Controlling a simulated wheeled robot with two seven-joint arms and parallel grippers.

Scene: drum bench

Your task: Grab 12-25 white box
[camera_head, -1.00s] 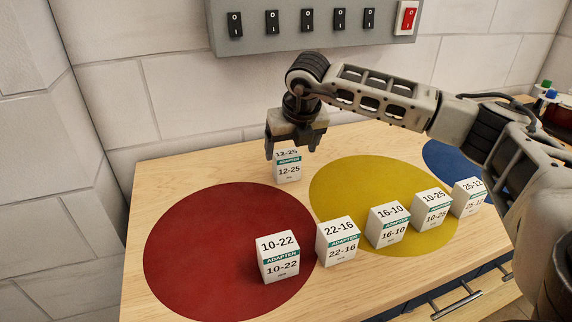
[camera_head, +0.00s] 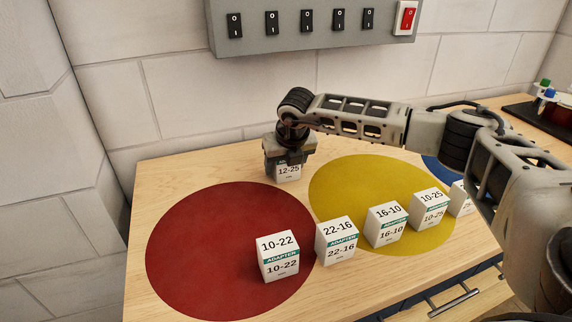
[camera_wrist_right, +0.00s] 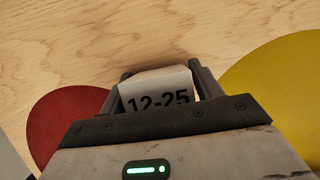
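The white 12-25 box (camera_head: 289,172) stands on the wooden bench behind the red and yellow circles. My right gripper (camera_head: 288,164) is lowered over it from above and hides its top. In the right wrist view the box (camera_wrist_right: 157,90) sits between the two fingers, with a finger on each side and its 12-25 label showing. The fingers are open around it; a narrow gap seems to show beside the box. My left gripper is not in view.
Several other white adapter boxes stand in a row in front, among them 10-22 (camera_head: 278,257), 22-16 (camera_head: 337,241) and 16-10 (camera_head: 387,225). The red circle (camera_head: 200,250) is mostly clear. A grey switch panel (camera_head: 300,40) hangs on the wall behind.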

